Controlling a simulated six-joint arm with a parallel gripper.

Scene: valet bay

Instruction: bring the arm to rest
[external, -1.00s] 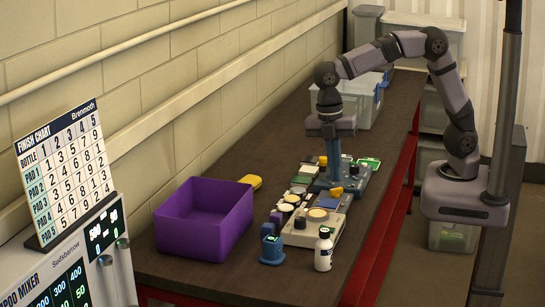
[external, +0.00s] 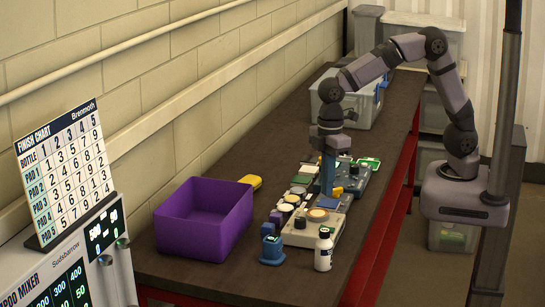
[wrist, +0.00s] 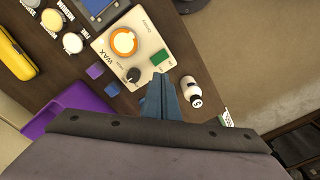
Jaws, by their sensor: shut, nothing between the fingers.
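My gripper (external: 327,178) points down over the bench, above the group of small devices. Its blue fingers are together with nothing between them. In the wrist view the shut fingers (wrist: 162,97) show in front of the beige wax unit (wrist: 132,52), which has an orange ring, a dark knob and a green button. In the external view the wax unit (external: 306,234) stands nearer the camera than the fingers. I cannot tell how far the fingertips are above the devices behind it.
A purple bin (external: 203,230) stands at the left. A white bottle (external: 323,252) and a blue holder (external: 271,247) stand near the front. A yellow object (external: 250,181) lies by the wall. A clear bin (external: 350,100) stands behind. The bench (external: 210,272) is bare at its front.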

